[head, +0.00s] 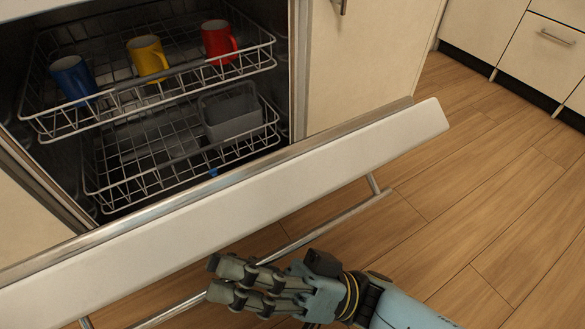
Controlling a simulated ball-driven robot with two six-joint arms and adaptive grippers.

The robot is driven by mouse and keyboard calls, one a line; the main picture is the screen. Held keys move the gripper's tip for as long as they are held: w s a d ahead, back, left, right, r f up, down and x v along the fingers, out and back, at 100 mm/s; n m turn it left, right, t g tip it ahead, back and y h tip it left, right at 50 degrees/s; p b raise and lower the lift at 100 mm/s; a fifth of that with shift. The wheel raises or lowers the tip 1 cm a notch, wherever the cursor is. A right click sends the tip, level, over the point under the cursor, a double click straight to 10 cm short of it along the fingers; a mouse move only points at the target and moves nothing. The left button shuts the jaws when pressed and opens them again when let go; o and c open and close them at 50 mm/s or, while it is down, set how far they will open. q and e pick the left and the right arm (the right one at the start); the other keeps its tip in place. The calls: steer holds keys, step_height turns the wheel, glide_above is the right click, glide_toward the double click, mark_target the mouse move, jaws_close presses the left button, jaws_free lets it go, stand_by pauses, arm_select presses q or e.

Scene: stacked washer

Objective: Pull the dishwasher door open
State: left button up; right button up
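The dishwasher door (240,205) is tilted partly open, its white panel running diagonally across the head view with a metal upper edge. A long metal bar handle (330,222) is fixed on its outer side by short posts. My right gripper (217,278) is at the middle of this handle, its two dark fingers close together and covering a stretch of the bar. I cannot tell whether the fingers are closed on the bar or only lie over it. My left gripper is not in view.
The upper rack (140,92) inside holds a blue mug (72,78), a yellow mug (148,56) and a red mug (217,42). The lower rack (115,195) holds a grey basket (232,113). Cabinets (365,60) stand beside the opening. Wooden floor (480,190) at right is clear.

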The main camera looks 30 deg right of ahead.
steer(key=v, duration=1.2)
steer(key=shift+w, duration=0.1)
